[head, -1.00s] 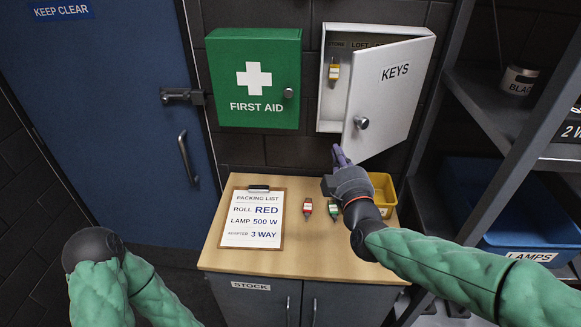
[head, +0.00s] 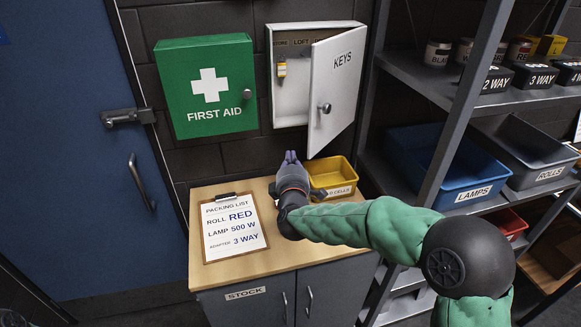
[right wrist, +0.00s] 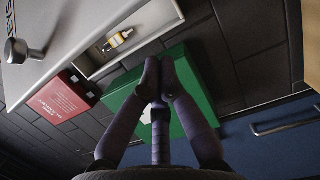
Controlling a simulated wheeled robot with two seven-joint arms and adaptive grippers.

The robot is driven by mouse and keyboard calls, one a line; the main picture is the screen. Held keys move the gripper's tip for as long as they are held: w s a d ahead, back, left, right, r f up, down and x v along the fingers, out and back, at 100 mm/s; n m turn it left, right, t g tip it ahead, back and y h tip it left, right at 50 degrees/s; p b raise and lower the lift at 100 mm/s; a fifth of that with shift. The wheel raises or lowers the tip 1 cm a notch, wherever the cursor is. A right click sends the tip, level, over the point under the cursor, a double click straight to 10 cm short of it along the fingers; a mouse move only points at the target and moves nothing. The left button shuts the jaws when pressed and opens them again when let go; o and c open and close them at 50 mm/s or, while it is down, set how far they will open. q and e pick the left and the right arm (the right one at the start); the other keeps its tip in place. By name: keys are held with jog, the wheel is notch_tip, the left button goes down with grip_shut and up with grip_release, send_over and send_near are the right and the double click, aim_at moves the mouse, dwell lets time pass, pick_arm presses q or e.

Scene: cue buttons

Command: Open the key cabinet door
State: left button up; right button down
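The white key cabinet (head: 292,95) hangs on the dark brick wall, right of the green first aid cabinet. Its door (head: 338,75), marked KEYS, stands partly open, swung out on its right side. A round knob (head: 325,108) is on the door's left part. Inside hangs a yellow-tagged key (head: 281,68), which also shows in the right wrist view (right wrist: 118,38). My right gripper (head: 290,158) is below the cabinet, left of and lower than the knob, apart from the door. Its fingers are together and look empty, also in the right wrist view (right wrist: 159,65). My left gripper is out of view.
The first aid cabinet (head: 207,85) is to the left. Below, a wooden counter (head: 225,271) holds a packing list (head: 232,226) and a yellow bin (head: 332,178).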

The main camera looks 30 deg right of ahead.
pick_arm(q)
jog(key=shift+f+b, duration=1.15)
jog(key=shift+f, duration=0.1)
pick_arm(e)
jog(key=shift+w+d, duration=0.2)
jog(key=shift+d, duration=0.5)
jog(key=shift+w+d, duration=0.25)
jog(key=shift+d, duration=0.4)
jog(key=shift+w+d, duration=0.2)
jog(key=shift+d, duration=0.5)
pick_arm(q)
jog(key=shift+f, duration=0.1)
